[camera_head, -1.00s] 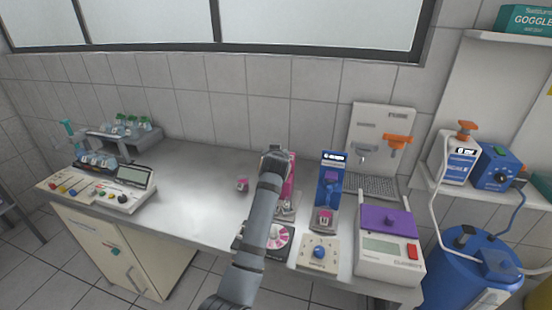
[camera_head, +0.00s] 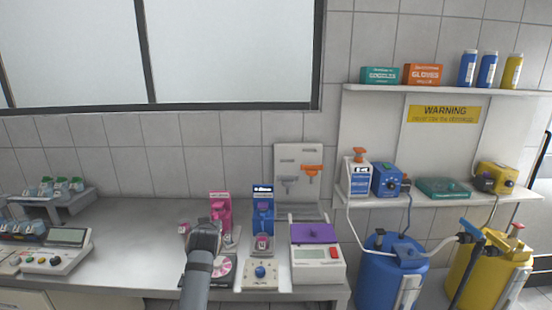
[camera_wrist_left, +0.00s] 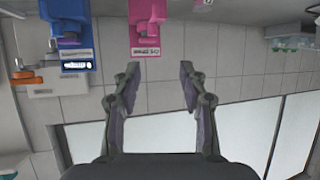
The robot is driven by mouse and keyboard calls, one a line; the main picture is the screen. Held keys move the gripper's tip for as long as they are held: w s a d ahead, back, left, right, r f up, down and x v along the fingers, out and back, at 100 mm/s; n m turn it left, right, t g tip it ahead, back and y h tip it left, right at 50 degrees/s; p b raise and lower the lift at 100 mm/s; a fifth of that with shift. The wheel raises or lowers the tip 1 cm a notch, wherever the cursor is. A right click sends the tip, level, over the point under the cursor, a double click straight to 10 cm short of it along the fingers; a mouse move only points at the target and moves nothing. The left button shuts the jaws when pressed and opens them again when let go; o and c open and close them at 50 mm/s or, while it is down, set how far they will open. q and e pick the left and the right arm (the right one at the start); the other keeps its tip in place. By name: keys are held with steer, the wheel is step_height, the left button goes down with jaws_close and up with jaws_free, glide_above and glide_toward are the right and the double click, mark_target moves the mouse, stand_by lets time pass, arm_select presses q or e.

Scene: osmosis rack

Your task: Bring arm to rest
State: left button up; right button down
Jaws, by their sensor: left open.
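My left arm rises from the bottom edge in the head view, and its wrist end (camera_head: 205,236) is over the bench in front of the pink device (camera_head: 219,209). Its fingers are hidden behind the wrist in that view. In the left wrist view my left gripper (camera_wrist_left: 157,75) is open, with its two fingers apart and nothing between them. The wrist view is upside down. The pink device (camera_wrist_left: 144,30) and the blue device (camera_wrist_left: 68,25) show beyond the fingertips. My right gripper is in neither view.
The metal bench (camera_head: 140,235) has clear room left of the arm. A round pink-and-white dial (camera_head: 223,269) sits close to my arm. A knob unit (camera_head: 261,275) and a purple-topped instrument (camera_head: 316,256) stand to its right. Blue (camera_head: 390,275) and yellow (camera_head: 487,270) barrels stand further right.

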arm_select(q)
steer(key=s+a+f+m+g+h, duration=0.1)
steer(key=s+a+f+g, duration=0.1)
steer(key=s+f, duration=0.65)
steer(key=s+a+f+g, duration=0.2)
steer(key=s+a+f, duration=0.1)
steer(key=s+f, duration=0.55)
steer(key=s+d+f+m+g+h, duration=0.1)
steer(key=s+f+m+g, duration=0.15)
steer(key=s, duration=0.95)
steer(key=s+d+f+m+g+h, duration=0.1)
steer(key=s+f+g, duration=0.15)
steer(key=s, duration=0.85)
steer(key=s+a+f+g, duration=0.1)
steer(key=s+f, duration=0.1)
steer(key=f, duration=1.1)
steer(key=s+a+f, duration=0.1)
steer(key=a+f, duration=0.1)
steer(key=f, duration=1.1)
steer(key=s+f+n+g, duration=0.1)
steer(key=s+f, duration=1.4)
steer(key=s, duration=0.3)
steer(key=shift+a+f, duration=0.25)
steer(key=shift+a, duration=0.2)
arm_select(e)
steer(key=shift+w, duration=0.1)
